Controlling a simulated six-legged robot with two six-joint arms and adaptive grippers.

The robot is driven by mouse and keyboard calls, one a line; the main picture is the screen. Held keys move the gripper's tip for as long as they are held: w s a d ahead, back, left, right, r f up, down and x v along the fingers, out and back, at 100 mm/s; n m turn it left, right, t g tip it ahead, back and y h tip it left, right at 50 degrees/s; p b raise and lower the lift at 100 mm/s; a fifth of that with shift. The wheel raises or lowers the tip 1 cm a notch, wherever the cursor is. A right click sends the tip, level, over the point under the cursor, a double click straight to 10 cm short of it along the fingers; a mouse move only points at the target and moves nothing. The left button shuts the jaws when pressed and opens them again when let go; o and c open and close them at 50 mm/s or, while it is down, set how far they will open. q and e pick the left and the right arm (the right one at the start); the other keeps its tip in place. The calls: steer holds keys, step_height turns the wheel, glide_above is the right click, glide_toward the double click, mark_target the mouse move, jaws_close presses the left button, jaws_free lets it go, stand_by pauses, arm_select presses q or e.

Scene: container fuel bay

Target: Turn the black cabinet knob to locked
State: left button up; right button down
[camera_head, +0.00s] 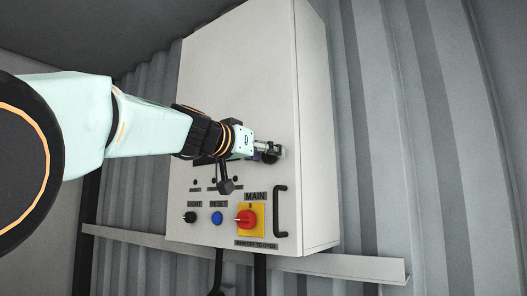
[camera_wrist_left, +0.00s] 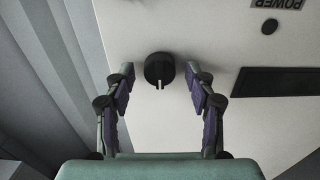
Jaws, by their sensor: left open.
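The black cabinet knob (camera_wrist_left: 159,68) is round and sits on the pale cabinet face in the left wrist view. A light mark or slot shows at its lower edge. My left gripper (camera_wrist_left: 160,84) is open, with one finger on each side of the knob and visible gaps on both sides. In the head view my left gripper (camera_head: 271,151) is at the cabinet's right side, above the handle. There the gripper mostly hides the knob. I cannot read any locked marking. My right gripper is out of view.
The white cabinet (camera_head: 240,60) stands against a corrugated wall. Below my gripper are a red MAIN switch (camera_head: 245,219) on a yellow plate, a blue RESET button (camera_head: 217,218), a black LIGHT switch (camera_head: 190,217) and a black bar handle (camera_head: 280,211). A ledge (camera_head: 370,268) runs underneath.

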arm_select(q)
steer(key=shift+s+d, duration=0.25)
steer(key=shift+c, duration=0.5)
steer(key=shift+w+a, duration=0.2)
steer(key=shift+a, duration=0.2)
steer(key=c, duration=0.4)
steer(key=shift+c, duration=1.1)
steer(key=shift+s+d, duration=0.1)
steer(key=shift+d, duration=0.1)
steer(key=shift+c, duration=2.1)
steer(key=shift+a, duration=0.15)
